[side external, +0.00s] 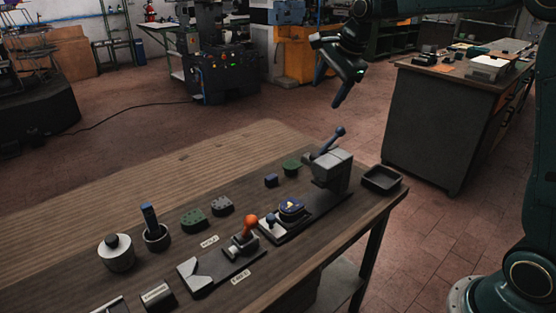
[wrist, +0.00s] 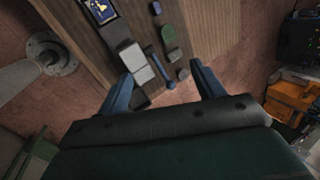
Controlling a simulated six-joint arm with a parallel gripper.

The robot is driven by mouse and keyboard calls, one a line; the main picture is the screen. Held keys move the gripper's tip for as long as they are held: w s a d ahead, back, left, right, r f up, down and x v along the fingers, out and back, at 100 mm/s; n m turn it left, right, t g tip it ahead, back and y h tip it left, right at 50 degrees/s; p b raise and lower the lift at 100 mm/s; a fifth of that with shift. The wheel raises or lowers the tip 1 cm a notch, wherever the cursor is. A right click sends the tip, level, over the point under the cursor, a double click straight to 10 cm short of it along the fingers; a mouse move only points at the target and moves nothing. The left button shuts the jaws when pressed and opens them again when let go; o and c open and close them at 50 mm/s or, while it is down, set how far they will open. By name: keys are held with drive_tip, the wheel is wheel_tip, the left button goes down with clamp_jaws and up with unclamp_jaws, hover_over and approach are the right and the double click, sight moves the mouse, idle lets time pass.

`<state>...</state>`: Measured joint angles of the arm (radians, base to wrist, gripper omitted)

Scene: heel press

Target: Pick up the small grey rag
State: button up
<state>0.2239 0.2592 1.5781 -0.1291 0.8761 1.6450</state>
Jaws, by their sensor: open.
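I cannot make out a grey rag for certain in either view. My gripper (side external: 340,98) is high above the far right end of the workbench, pointing down, apart from everything. In the wrist view its two blue fingers (wrist: 162,70) are spread wide with nothing between them in their grip. Beyond them are the grey press (wrist: 135,60), its blue lever (wrist: 165,72) and a green block (wrist: 168,33).
The press (side external: 335,170) stands at the bench's right end, lever raised. A dark tray (side external: 382,179) sits at the corner beside it. The bench's far-left wood (side external: 150,175) is clear.

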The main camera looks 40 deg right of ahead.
drive_tip(key=w+d+f+m, duration=0.7)
drive_tip(key=w+f+m, duration=0.1)
drive_tip(key=f, duration=0.2)
drive_tip(key=w+d+f+m, duration=0.7)
drive_tip(key=w+f+m, duration=0.1)
drive_tip(key=f, duration=0.3)
drive_tip(key=shift+w+d+f, duration=0.15)
drive_tip(key=shift+d+f, duration=0.1)
drive_tip(key=shift+f+g, duration=0.1)
drive_tip(key=shift+g, duration=0.2)
approach(308, 155)
drive_tip(key=shift+w+d+f, duration=0.1)
drive_tip(key=shift+w+f, duration=0.7)
drive_tip(key=shift+f, duration=0.45)
drive_tip(key=shift+s+x, duration=0.2)
drive_tip(key=shift+x, duration=2.95)
drive_tip(key=shift+c, duration=0.2)
